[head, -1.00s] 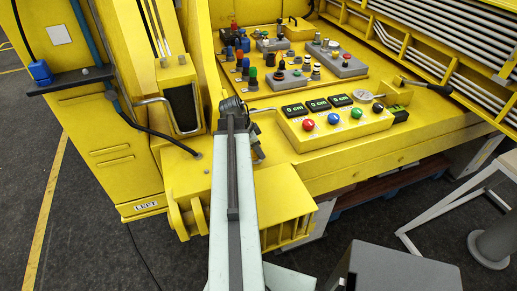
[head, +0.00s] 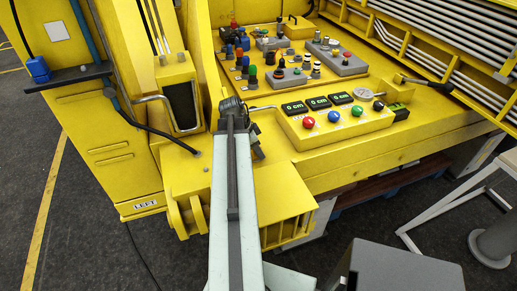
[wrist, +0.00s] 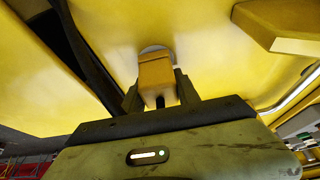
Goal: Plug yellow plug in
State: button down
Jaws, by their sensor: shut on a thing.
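In the wrist view, my gripper (wrist: 157,95) is shut on the yellow plug (wrist: 155,75), a small block held between its two dark fingers. Just beyond the plug, a round grey-rimmed socket (wrist: 158,49) shows in a yellow surface. The plug's far end overlaps the socket in the picture; I cannot tell whether it touches or has entered it. In the head view, my arm reaches up to the yellow machine's front, and the plug and fingers cannot be made out there.
A yellow box with coloured buttons (head: 337,118) stands right of my arm. Behind it lies a panel of knobs and switches (head: 290,60). A black cable (head: 150,130) hangs at the left. In the wrist view, a yellow block (wrist: 275,25) juts out at upper right.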

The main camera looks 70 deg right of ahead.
jog(key=shift+f, duration=0.25)
jog(key=c, duration=0.8)
grip_release()
jog(key=p+v, duration=0.7)
jog(key=v, duration=0.1)
jog(key=shift+f, duration=0.1)
